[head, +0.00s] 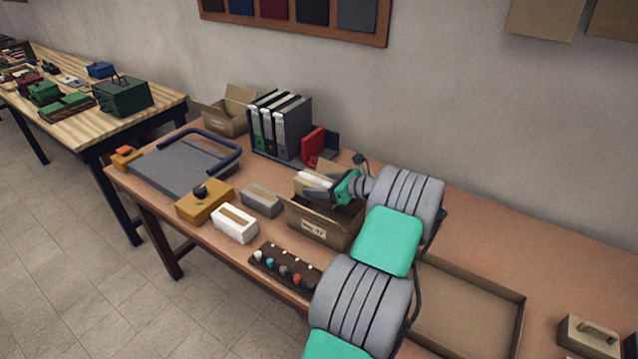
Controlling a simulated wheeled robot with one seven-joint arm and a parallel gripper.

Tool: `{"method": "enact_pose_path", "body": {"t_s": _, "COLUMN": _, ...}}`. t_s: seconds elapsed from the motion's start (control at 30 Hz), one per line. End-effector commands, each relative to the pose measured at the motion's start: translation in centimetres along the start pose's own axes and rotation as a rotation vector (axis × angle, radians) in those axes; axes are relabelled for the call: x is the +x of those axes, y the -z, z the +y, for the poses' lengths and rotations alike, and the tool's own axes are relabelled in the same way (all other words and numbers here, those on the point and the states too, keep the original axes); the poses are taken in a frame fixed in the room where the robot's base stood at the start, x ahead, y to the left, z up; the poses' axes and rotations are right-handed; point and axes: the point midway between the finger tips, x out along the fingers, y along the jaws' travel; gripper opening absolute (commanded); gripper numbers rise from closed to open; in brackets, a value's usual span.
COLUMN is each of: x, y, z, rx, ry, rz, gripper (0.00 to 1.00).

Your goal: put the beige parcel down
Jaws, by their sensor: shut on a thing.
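My gripper (322,190) is shut on the beige parcel (312,180), a pale block of which only part shows. It is over the mouth of an open cardboard box (318,227) with a label on its front. The fingers and the box's front wall hide the parcel's lower part, so I cannot tell whether it touches the box's floor or contents. My arm comes in from the lower right.
A white parcel (235,223) and a grey parcel (262,199) lie left of the box. A rack of small knobs (284,270) is in front. Binders (281,127) stand behind. A shallow brown tray (470,311) at right looks empty. A handled block (590,337) is far right.

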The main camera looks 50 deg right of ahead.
Motion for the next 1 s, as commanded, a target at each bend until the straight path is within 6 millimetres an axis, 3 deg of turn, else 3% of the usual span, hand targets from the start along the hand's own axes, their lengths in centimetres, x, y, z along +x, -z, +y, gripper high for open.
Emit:
{"method": "enact_pose_path", "body": {"t_s": 0.13, "x": 0.1, "y": 0.0, "z": 0.0, "rx": -0.003, "ry": 0.001, "rz": -0.002, "gripper": 0.00}}
{"method": "enact_pose_path", "body": {"t_s": 0.17, "x": 0.1, "y": 0.2, "z": 0.0, "rx": -0.001, "ry": 0.000, "rz": 0.000, "gripper": 0.62}}
{"method": "enact_pose_path", "body": {"t_s": 0.2, "x": 0.1, "y": 0.2, "z": 0.0, "rx": -0.001, "ry": 0.000, "rz": 0.000, "gripper": 0.66}}
{"method": "enact_pose_path", "body": {"t_s": 0.43, "x": 0.1, "y": 0.2, "z": 0.0, "rx": 0.000, "ry": 0.000, "rz": 0.000, "gripper": 0.83}}
{"method": "enact_pose_path", "body": {"t_s": 0.67, "x": 0.1, "y": 0.1, "z": 0.0, "rx": -0.001, "ry": 0.000, "rz": 0.000, "gripper": 0.83}}
{"method": "enact_pose_path", "body": {"t_s": 0.8, "x": -0.4, "y": -1.0, "z": 0.0, "rx": -0.005, "ry": 0.002, "rz": 0.000, "gripper": 0.83}}
{"method": "enact_pose_path", "body": {"t_s": 1.0, "x": -5.7, "y": -0.8, "z": -0.2, "rx": 0.001, "ry": 0.006, "rz": 0.001, "gripper": 0.83}}
